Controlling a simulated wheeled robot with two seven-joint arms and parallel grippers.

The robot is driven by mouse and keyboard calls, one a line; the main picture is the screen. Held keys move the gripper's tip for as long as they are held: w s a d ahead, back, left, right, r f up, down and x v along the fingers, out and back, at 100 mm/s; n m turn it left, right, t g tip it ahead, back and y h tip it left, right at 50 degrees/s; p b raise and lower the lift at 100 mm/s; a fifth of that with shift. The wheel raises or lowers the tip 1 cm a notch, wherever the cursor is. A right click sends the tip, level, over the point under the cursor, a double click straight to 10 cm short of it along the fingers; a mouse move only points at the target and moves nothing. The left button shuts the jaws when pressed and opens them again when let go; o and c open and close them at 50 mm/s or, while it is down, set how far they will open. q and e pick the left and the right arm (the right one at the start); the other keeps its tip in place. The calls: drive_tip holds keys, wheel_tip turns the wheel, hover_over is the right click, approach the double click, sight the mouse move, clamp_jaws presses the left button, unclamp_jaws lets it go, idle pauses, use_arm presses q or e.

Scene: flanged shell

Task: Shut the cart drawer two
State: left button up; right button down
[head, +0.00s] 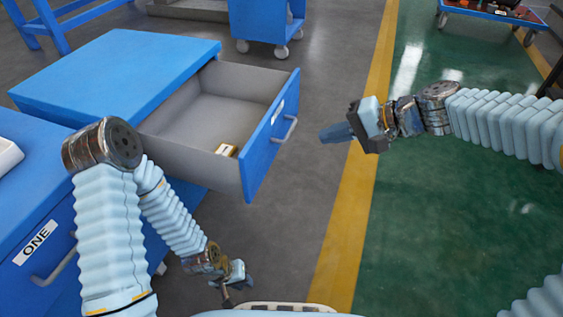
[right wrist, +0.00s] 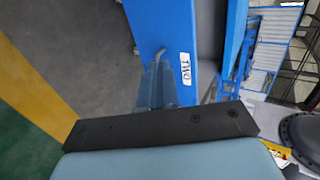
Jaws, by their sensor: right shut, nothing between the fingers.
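The blue cart drawer two (head: 262,150) is pulled far out of its cart (head: 125,68), and its grey inside shows. Its front carries a metal handle (head: 287,130). In the right wrist view the drawer front has a white TWO label (right wrist: 185,68). My right gripper (head: 328,134) is shut and empty, a short way to the right of the handle in the head view, apart from it. Its fingers (right wrist: 165,85) point toward the drawer front in the right wrist view. My left gripper (head: 232,291) hangs low near the bottom centre, away from the drawer; its jaw opening is unclear.
Another blue cart labelled ONE (head: 50,232) stands at the left, beside my left arm. Free floor (head: 325,70) lies right of the drawer, with a yellow stripe (head: 363,170) and green floor beyond.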

wheel_tip(320, 180, up, 2)
drive_tip(key=b, duration=0.2)
approach(261, 135)
wheel_tip(261, 135, down, 4)
drive_tip(key=a, duration=0.2)
drive_tip(key=w+a, duration=0.1)
drive_tip(key=shift+a+r+y+p, duration=0.2)
drive_tip(key=shift+a+y+p, duration=0.1)
drive_tip(key=shift+y+p, duration=0.1)
use_arm(q)
drive_tip(key=shift+s+d+f, duration=0.15)
drive_tip(key=shift+s+f, duration=0.05)
drive_tip(key=shift+f, duration=0.6)
use_arm(e)
drive_tip(key=shift+w+a, duration=0.3)
drive_tip(key=shift+a, duration=0.35)
